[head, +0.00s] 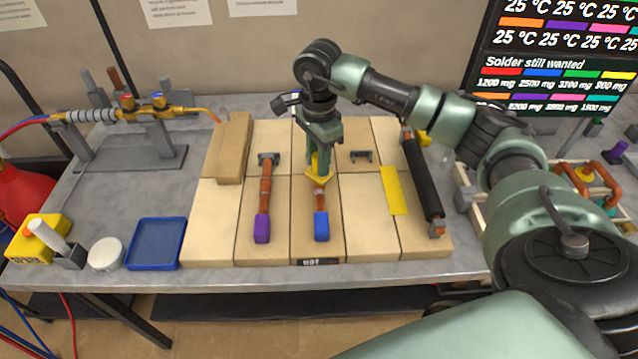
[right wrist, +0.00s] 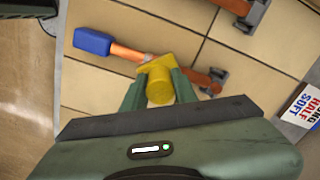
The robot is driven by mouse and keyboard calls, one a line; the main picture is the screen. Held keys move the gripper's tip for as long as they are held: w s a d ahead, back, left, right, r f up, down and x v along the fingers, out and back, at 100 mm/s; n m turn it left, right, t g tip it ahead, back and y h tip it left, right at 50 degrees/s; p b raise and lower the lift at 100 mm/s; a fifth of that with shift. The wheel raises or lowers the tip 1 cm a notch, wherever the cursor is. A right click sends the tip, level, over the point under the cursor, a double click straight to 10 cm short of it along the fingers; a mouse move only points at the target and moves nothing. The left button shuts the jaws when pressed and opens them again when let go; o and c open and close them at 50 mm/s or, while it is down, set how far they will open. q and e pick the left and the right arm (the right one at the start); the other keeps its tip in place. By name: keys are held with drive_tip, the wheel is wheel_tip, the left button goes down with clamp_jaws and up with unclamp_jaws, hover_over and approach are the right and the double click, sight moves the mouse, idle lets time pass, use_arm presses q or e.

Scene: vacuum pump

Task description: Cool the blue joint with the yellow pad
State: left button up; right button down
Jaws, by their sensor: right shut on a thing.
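The blue joint is a copper pipe with a blue end (head: 321,226) lying on the tan tiles; the blue end also shows in the right wrist view (right wrist: 92,41). My right gripper (head: 319,165) points down and is shut on the knob of the yellow pad (head: 319,179). In the right wrist view the yellow pad (right wrist: 161,82) covers the pipe's middle, with copper showing on both sides. I cannot tell for sure whether it presses on the pipe. My left gripper is not in view.
A purple-ended pipe (head: 262,226) lies to the left and a yellow strip (head: 394,190) to the right. A black roller (head: 422,177) stands further right. A torch (head: 160,113) on a stand, a blue tray (head: 156,243) and a brick (head: 234,147) are left.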

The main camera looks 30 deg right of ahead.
drive_tip(key=shift+r+p, duration=1.8)
drive_tip(key=shift+r, duration=1.8)
